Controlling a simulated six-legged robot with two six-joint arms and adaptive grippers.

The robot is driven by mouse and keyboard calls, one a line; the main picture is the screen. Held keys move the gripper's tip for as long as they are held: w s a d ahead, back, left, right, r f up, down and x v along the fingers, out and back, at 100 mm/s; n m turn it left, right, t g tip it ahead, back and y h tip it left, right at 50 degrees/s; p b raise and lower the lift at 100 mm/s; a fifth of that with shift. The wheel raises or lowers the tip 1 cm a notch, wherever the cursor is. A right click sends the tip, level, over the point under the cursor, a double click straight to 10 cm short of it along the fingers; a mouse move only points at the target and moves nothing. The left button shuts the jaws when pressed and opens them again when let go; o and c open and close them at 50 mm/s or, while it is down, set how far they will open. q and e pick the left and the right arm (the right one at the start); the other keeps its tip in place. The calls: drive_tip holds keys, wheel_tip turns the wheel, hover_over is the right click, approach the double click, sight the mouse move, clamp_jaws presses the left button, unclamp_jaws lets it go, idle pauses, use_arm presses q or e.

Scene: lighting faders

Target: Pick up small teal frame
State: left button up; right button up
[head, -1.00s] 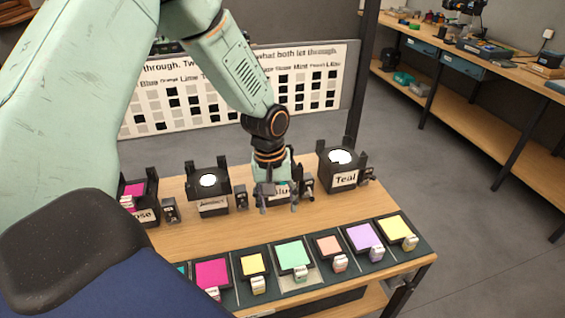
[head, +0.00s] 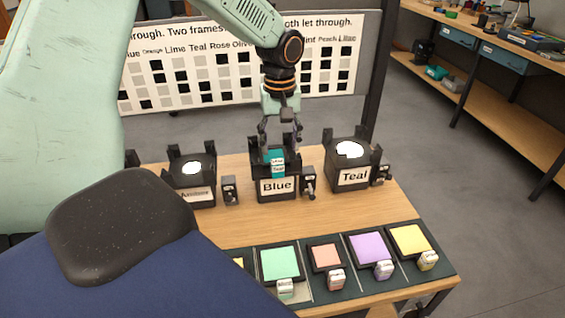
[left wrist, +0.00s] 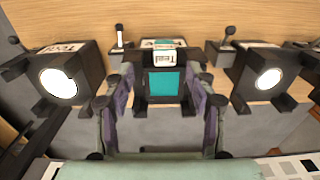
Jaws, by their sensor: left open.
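The small teal frame (head: 277,155) sits in the holder labelled Blue (head: 278,187). In the left wrist view the teal frame (left wrist: 164,84) shows as a teal square with a pale labelled tab (left wrist: 164,57) on the side toward the top of the picture. My left gripper (head: 281,143) is above and behind the Blue holder. In the wrist view its two fingers (left wrist: 161,98) stand apart, one on each side of the teal square, and nothing is held between them. My right gripper is in neither view.
The Teal holder (head: 353,178) stands to the right and another lit holder (head: 190,180) to the left. Small lever boxes (head: 309,185) stand between the holders. A tray of coloured frames, including mint (head: 279,263) and lilac (head: 369,248), lies at the front. A chart board (head: 215,72) stands behind.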

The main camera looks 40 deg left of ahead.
sight(278, 163)
use_arm(q)
drive_tip(key=shift+s+a+f, duration=0.1)
drive_tip(key=shift+s+f, duration=0.15)
drive_tip(key=shift+s, duration=0.05)
drive_tip(key=shift+s+a+f, duration=0.15)
drive_tip(key=shift+s+f, duration=0.05)
drive_tip(key=shift+f, duration=0.25)
drive_tip(key=shift+s+a+f, duration=0.15)
drive_tip(key=shift+s+f, duration=0.05)
drive_tip(key=shift+f, duration=0.25)
drive_tip(key=shift+w+f, duration=0.1)
drive_tip(key=shift+f, duration=0.25)
drive_tip(key=f, duration=0.2)
drive_tip(key=f+b, duration=0.1)
drive_tip(key=f, duration=0.1)
drive_tip(key=shift+w+d, duration=0.1)
drive_tip(key=shift+d, duration=0.3)
drive_tip(key=shift+a+f, duration=0.2)
drive_tip(key=shift+f, duration=0.2)
drive_tip(key=shift+w, duration=0.15)
drive_tip(key=shift+c, duration=0.5)
drive_tip(key=shift+d, duration=0.15)
drive_tip(key=shift+c, duration=0.6)
drive_tip(key=shift+s, duration=0.2)
drive_tip(key=c, duration=0.6)
drive_tip(key=shift+w, duration=0.15)
clamp_jaws()
